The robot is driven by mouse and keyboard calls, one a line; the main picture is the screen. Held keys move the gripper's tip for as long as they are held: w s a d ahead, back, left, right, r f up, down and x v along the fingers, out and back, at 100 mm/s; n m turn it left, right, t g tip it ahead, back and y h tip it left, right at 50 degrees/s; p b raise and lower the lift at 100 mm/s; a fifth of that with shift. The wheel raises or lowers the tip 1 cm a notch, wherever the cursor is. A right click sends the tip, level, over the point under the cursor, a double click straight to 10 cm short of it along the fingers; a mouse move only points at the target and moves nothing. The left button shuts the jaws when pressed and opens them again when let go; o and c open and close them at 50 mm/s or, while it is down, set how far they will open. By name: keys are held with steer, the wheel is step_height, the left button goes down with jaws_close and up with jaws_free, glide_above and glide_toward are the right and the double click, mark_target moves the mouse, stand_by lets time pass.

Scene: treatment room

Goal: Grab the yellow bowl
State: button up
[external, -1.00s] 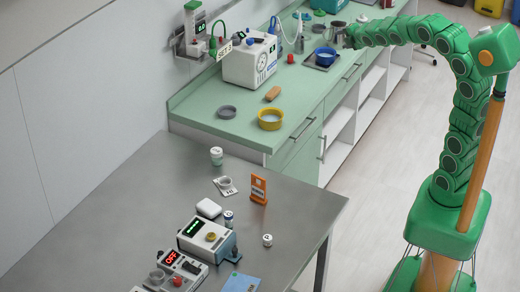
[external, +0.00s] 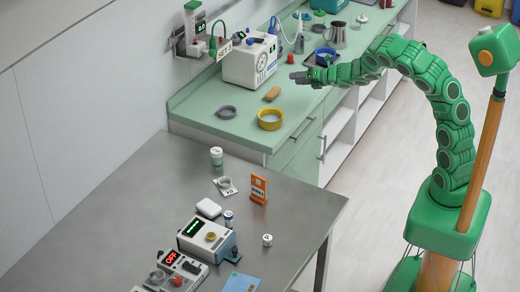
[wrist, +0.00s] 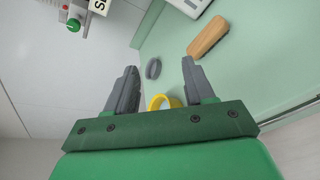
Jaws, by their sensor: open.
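The yellow bowl (external: 270,119) stands upright on the green counter, near its front end. It also shows in the wrist view (wrist: 157,102), low between my fingers and partly hidden by my gripper's body. My gripper (external: 299,77) is open and empty, above the counter, behind and to the right of the bowl in the external view. In the wrist view the two grey fingers of my gripper (wrist: 156,78) are spread wide apart. Neither finger touches the bowl.
A grey ring-like dish (external: 227,112) lies left of the bowl. A brown brush (external: 272,93) lies behind it. A white device (external: 250,65) stands farther back, and a blue bowl (external: 325,57) sits beyond my gripper. The counter's front edge (external: 305,128) is close to the yellow bowl.

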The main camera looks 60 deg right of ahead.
mark_target(276, 118)
steer(key=a+f+n+y, duration=0.1)
steer(key=a+f, duration=0.1)
steer(key=s+a+f+n+y, duration=0.1)
steer(key=a+f+y, duration=0.1)
steer(key=f, duration=0.1)
steer(key=a+f+n+y, duration=0.1)
steer(key=a+f, duration=0.1)
steer(key=f, duration=0.1)
steer(key=shift+s+a+f+g+y, duration=0.2)
steer(key=shift+a+g+y, duration=0.15)
steer(key=shift+g+y, duration=0.05)
steer(key=shift+x, duration=3.8)
steer(key=shift+s+f, duration=0.1)
steer(key=shift+f, duration=0.05)
jaws_close()
